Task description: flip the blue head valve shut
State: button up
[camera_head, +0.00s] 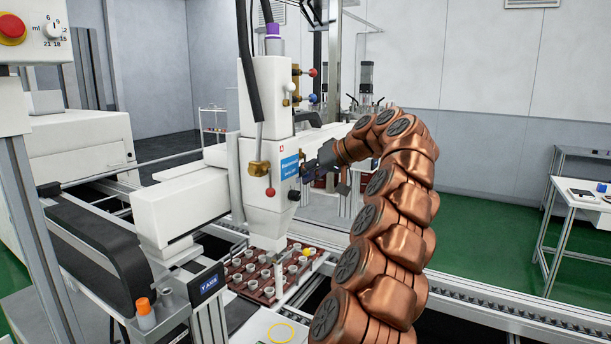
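The white dispensing head (268,100) stands in the middle of the head camera view. The blue head valve (313,98) shows as a small blue ball on a short lever at the head's right side, below a red-balled lever (312,72). My copper arm reaches in from the lower right. My dark gripper (306,182) is at the right side of the head, below the blue valve and close to the blue label. The gripper is apart from the blue ball in the picture. Its fingers are small and dark, and their opening and any contact with the head are unclear.
A white-balled lever (290,88) and a lower red-balled lever (270,191) are also on the head. A brown tray (240,291) with several small cups lies below the nozzle. A white side table (578,197) stands at right, with green floor around it.

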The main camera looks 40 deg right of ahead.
jog(key=shift+o, duration=1.3)
jog(key=shift+f+b, duration=0.15)
jog(key=shift+b, duration=0.2)
